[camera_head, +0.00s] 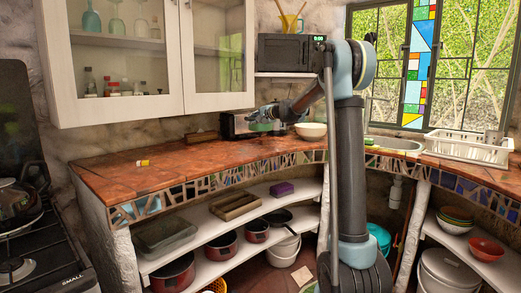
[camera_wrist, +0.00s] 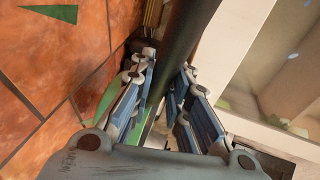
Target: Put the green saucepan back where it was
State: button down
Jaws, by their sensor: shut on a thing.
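The green saucepan (camera_head: 261,127) shows small in the head view, over the back part of the tiled counter, in front of the dark toaster-like appliance. My gripper (camera_head: 270,111) is right at it, at the end of my outstretched arm. In the wrist view my gripper (camera_wrist: 167,72) is shut on the saucepan's dark handle (camera_wrist: 192,30), which runs between the two fingers. Parts of the green saucepan (camera_wrist: 108,95) show behind and between the fingers; most of it is hidden. I cannot tell whether it touches the counter.
The counter (camera_head: 190,163) is mostly clear on the left, with a small yellow item (camera_head: 143,162). A white bowl (camera_head: 311,131) stands close right of the saucepan. A dish rack (camera_head: 468,146) is far right. Glass-door cabinets (camera_head: 150,60) hang above. Pots fill the shelves below.

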jog(key=shift+d+f, duration=0.1)
jog(key=shift+f, duration=4.9)
jog(key=c, duration=1.5)
grip_release()
jog(key=shift+c, duration=0.2)
jog(key=s+d+r+n+g+h, duration=0.1)
jog(key=s+d, duration=0.4)
jog(key=s, duration=0.5)
jog(key=s+d+n+g, duration=0.1)
jog(key=s+d+n, duration=0.1)
jog(key=s+d, duration=0.5)
jog(key=s+d+f+n+g+h, duration=0.2)
jog(key=s+d+f, duration=0.3)
jog(key=s, duration=1)
jog(key=s+d+f+n+g+h, duration=0.2)
jog(key=s+d+f+h, duration=0.2)
jog(key=s+f, duration=0.6)
jog(key=s+d+f+n+g+h, duration=0.2)
jog(key=s+d+f, duration=0.6)
jog(key=s, duration=1.2)
jog(key=shift+d+h, duration=0.15)
jog(key=shift+h, duration=0.55)
